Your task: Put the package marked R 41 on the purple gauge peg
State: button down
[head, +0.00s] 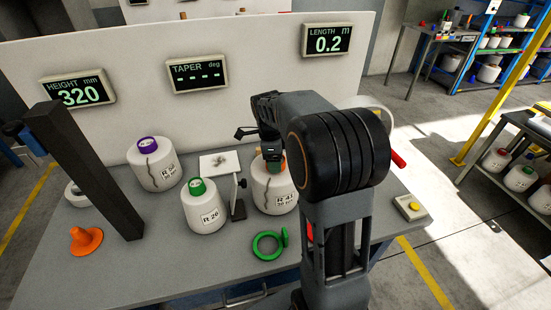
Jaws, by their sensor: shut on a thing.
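The white package marked R 41 (272,193) stands upright on the grey bench, right of centre, with a dark line down its side. Its orange top (283,163) shows at my gripper (272,158). My gripper is above the package and shut on its top; the arm hides part of this. I cannot tell whether the package's base touches the bench. No bare purple peg shows clearly. A purple ring (147,144) sits in the top of another white package (156,172) at the left, also with a dark line down its side.
A package marked R 26 (204,212) with a green top stands left of R 41, beside a small stand with a white plate (219,163). A dark post (85,170), an orange cone (86,240) and a green ring (267,245) are on the bench. A display panel stands behind.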

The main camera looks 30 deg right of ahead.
jog(key=shift+f, duration=0.25)
jog(key=c, duration=0.5)
grip_release()
jog(key=o, duration=0.4)
jog(key=shift+f, duration=0.1)
jog(key=r, duration=0.4)
jog(key=a+r, duration=0.1)
jog(key=r, duration=0.9)
jog(key=shift+w+a, duration=0.2)
jog(key=shift+w, duration=0.2)
